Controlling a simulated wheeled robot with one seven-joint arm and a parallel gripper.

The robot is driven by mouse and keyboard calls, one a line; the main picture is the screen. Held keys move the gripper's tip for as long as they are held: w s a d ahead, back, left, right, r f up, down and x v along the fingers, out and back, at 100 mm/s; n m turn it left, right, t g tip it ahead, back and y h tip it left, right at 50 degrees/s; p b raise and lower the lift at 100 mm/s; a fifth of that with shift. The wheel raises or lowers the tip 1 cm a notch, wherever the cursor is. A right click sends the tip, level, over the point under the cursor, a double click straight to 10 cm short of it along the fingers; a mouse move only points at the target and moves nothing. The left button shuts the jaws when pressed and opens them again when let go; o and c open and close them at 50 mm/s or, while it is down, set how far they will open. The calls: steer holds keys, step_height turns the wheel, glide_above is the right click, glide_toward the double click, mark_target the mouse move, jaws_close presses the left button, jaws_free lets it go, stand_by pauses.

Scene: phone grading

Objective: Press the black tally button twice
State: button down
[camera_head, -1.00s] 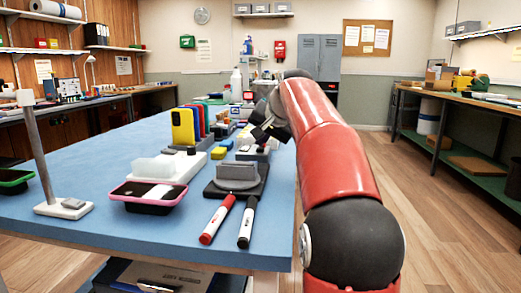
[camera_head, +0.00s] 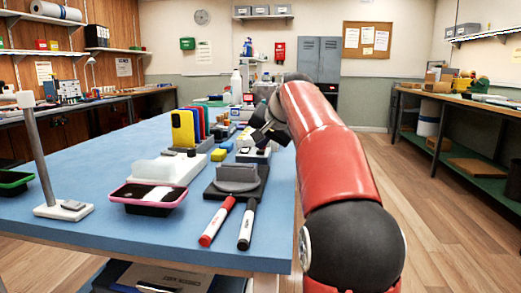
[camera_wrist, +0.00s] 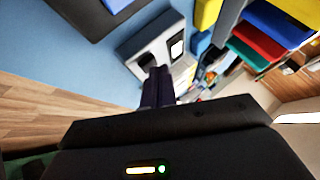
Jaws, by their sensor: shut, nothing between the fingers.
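A small light-grey tally box (camera_wrist: 165,48) lies on the blue table in the wrist view, with a pale window framed in black on its top. The black button (camera_wrist: 147,61) shows only partly, right at the tips of my gripper (camera_wrist: 157,72). The fingers are shut with nothing between them and hide part of the button; I cannot tell whether they touch it. In the head view my gripper (camera_head: 258,136) is over the tally box (camera_head: 252,156) near the table's right edge, pointing down at a slant.
A dark pad with a grey stand (camera_head: 237,180), a red marker (camera_head: 217,222) and a black marker (camera_head: 247,225) lie nearer on the table (camera_head: 110,235). Several coloured phones (camera_head: 183,128) stand in a rack to the left. A pink-rimmed tray (camera_head: 148,196) is front left.

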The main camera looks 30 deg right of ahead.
mark_target(263, 152)
steer(key=shift+r+p, duration=0.6)
steer(key=shift+r, duration=0.1)
step_height(263, 152, up, 5)
steer(key=p, duration=0.5)
steer(key=shift+r, duration=0.1)
steer(key=shift+d, duration=0.1)
stand_by(2.1)
